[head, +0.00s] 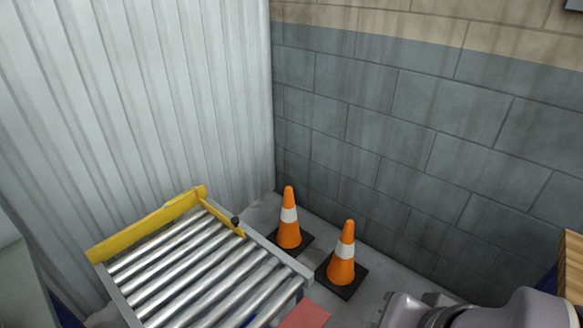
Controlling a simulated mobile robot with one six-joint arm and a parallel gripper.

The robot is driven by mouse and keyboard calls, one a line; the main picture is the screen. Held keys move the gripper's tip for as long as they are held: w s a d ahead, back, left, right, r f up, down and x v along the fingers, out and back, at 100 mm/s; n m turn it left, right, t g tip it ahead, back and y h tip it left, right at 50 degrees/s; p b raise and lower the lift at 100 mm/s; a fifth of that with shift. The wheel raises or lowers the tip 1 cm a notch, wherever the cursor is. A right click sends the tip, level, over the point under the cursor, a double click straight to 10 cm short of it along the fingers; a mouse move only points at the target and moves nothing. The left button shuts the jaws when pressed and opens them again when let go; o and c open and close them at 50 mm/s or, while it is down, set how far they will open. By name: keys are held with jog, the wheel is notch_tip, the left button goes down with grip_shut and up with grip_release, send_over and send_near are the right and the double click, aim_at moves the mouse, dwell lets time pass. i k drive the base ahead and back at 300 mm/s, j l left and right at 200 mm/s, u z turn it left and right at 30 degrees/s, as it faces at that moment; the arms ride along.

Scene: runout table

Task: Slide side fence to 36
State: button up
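A runout table with several shiny metal rollers (190,270) and a grey frame (280,262) stands at the lower left. A short yellow bar (215,212), which looks like the side fence, lies along the right side at the far end. A black knob (235,221) sits beside it. A longer yellow board (145,228) runs across the far end. No scale or number is readable, so the fence's setting cannot be told. My gripper is not in view; grey rounded parts at the lower right look like my arm.
Two orange cones with white bands, one farther back (289,226) and one nearer (342,262), stand on black bases right of the table. A corrugated wall (150,90) and a block wall (400,150) close the corner. A red surface (304,316) shows at the bottom.

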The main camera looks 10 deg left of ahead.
aim_at(219, 213)
jog(key=i+l, duration=0.15)
jog(key=i, duration=0.3)
jog(key=i+l, duration=0.15)
jog(key=i, duration=0.25)
jog(key=i+l+u, duration=0.1)
jog(key=i, duration=0.35)
jog(key=i+u, duration=0.1)
jog(key=u, duration=0.75)
jog(key=i+l+u, duration=0.1)
jog(key=u, duration=0.35)
jog(key=l+u, duration=0.15)
jog(key=u, duration=0.3)
jog(key=i+l+u, duration=0.1)
jog(key=u, duration=0.35)
